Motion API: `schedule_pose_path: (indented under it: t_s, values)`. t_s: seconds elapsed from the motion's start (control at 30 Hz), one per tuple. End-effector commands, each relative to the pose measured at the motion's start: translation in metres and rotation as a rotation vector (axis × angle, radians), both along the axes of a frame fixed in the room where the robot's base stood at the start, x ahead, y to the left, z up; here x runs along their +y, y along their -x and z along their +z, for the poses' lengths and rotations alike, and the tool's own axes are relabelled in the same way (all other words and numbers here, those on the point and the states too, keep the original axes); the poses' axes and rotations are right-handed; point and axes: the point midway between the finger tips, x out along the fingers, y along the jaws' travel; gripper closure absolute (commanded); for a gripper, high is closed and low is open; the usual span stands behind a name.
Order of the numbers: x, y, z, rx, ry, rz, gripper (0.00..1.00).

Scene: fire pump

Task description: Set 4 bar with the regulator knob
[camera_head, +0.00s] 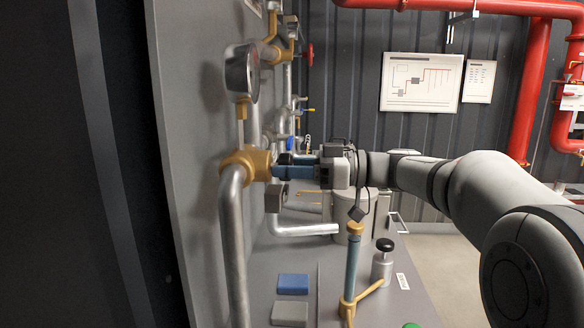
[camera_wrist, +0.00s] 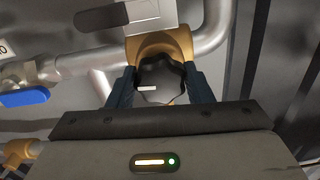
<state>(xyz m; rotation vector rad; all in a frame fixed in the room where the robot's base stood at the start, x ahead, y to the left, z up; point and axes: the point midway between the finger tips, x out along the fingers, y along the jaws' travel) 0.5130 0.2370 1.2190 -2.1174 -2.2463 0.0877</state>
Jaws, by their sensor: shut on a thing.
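The regulator knob (camera_wrist: 161,80) is dark with a scalloped edge and a short white mark. It sits on the brass regulator body (camera_wrist: 150,45) in the wrist view. My gripper (camera_wrist: 161,88) has one blue-grey finger on each side of the knob and is shut on it. In the head view my gripper (camera_head: 283,172) reaches left to the brass regulator body (camera_head: 245,165), and its fingers hide most of the knob. A round pressure gauge (camera_head: 242,73) stands above the body, seen nearly edge-on, so its reading cannot be made out.
Steel pipes (camera_head: 233,240) run along the grey panel (camera_head: 190,130). A blue valve handle (camera_wrist: 25,97) lies left of the knob in the wrist view. Below my gripper stand an upright blue tube with a brass top (camera_head: 353,260) and a black-knobbed cylinder (camera_head: 382,262).

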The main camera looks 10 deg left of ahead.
Motion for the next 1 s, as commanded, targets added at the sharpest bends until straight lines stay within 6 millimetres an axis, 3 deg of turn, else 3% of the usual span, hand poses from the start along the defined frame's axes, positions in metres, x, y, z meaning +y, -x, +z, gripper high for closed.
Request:
schedule_pose_path:
  t_s: [0.2, 0.57, 1.0]
  values:
    - [-0.0061, -0.0013, 0.0001, 0.0, 0.0, -0.005, 0.77]
    - [-0.0008, -0.0004, -0.0006, 0.067, 0.003, -0.002, 0.77]
    - [-0.0006, 0.0, 0.0008, 0.419, 0.023, -0.002, 0.77]
